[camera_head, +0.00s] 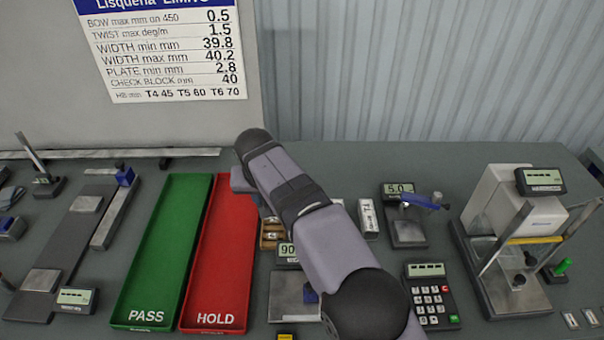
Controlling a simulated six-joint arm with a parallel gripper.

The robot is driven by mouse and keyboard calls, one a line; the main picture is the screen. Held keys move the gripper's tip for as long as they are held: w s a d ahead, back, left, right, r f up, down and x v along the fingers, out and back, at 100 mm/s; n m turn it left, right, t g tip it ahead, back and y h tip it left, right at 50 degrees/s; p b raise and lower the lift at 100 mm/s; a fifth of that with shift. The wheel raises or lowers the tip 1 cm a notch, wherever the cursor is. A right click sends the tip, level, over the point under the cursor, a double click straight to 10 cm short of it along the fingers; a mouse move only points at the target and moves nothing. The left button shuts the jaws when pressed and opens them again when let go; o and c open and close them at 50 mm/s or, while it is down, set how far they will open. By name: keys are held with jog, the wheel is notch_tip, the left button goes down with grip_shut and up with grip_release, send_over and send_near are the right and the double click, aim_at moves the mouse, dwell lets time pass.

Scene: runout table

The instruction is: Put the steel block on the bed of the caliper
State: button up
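My arm reaches up across the middle of the head view. Its wrist end is over the upper part of the red tray, and no gripper fingers show past it. A bench instrument with a flat grey bed (284,300) and a small display reading about 90 (287,253) stands right of the red tray, partly behind my arm. It may be the caliper. A small wooden holder (269,236) sits behind it, partly hidden by my arm. I cannot pick out the steel block for sure. A pale block marked T4 (368,221) stands right of my arm.
A green PASS tray (158,253) and a red HOLD tray (221,268) lie left of my arm, both empty where visible. A gauge reading 5.0 (407,232), a keypad (432,298) and a framed test stand (511,255) are at right. A long gauge plate (66,241) is at left.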

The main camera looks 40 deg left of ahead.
jog(key=w+d+r+n+p, duration=0.1)
jog(key=w+d+r, duration=0.3)
jog(key=w+d, duration=1.25)
jog(key=w+d+r+n+p, duration=0.1)
jog(key=w+d, duration=0.2)
jog(key=d, duration=0.7)
jog(key=w+d+r, duration=0.2)
jog(key=w+d, duration=0.2)
jog(key=d, duration=1.6)
jog(key=s+d+f+m+h+b, duration=0.1)
jog(key=s+d+f+m, duration=0.2)
jog(key=d, duration=0.8)
jog(key=s+d+f+m+t+h+b, duration=0.1)
jog(key=s+d+f+m, duration=0.3)
jog(key=d+f+m, duration=0.4)
notch_tip(320, 180, down, 3)
jog(key=d+h, duration=0.1)
jog(key=d, duration=0.1)
jog(key=shift+d+r, duration=0.15)
jog(key=shift+d, duration=0.2)
jog(key=shift+w+n, duration=0.1)
jog(key=shift+n, duration=0.2)
